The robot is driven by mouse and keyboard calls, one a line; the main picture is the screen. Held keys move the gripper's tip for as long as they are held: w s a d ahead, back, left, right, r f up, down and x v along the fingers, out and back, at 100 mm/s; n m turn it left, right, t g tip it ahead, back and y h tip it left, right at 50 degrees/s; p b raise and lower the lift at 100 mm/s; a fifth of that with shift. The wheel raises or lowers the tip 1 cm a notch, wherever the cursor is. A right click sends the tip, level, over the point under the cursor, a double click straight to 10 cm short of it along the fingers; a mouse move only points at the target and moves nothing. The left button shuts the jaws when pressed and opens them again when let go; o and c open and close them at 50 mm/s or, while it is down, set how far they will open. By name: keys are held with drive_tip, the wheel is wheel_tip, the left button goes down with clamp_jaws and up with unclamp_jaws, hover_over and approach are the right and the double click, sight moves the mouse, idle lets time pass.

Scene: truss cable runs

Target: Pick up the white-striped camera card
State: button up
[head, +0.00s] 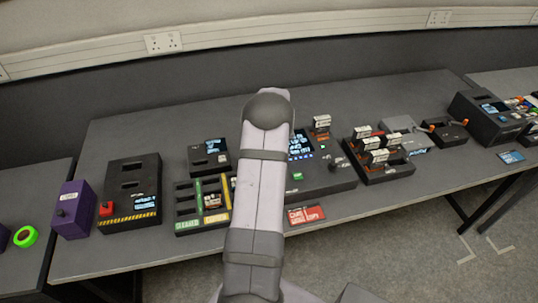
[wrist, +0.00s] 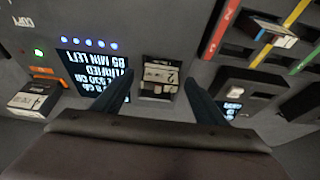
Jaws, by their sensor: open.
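My gripper (wrist: 158,82) is open, its two dark fingers on either side of a card (wrist: 160,74) with a pale label in the wrist view. The card sits in a slot of the dark station (wrist: 145,38); I cannot tell whether the fingers touch it. Its stripe colour is too small to read. In the head view my arm hides the gripper and this card. Another pale-labelled card (wrist: 38,97) stands in an orange-marked slot, also seen in the head view (head: 322,122). A further card (wrist: 268,32) lies across the colour-striped tray (wrist: 238,47).
A small device with a screen (head: 210,156) stands left of my arm, beside the striped tray (head: 188,225). A rack of several upright cards (head: 378,175) is to the right. A red card (head: 306,214) lies at the front edge. The back of the table is mostly clear.

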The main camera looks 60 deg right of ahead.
drive_tip(key=shift+f, duration=0.15)
drive_tip(key=c, duration=1.2)
drive_tip(key=shift+c, duration=0.2)
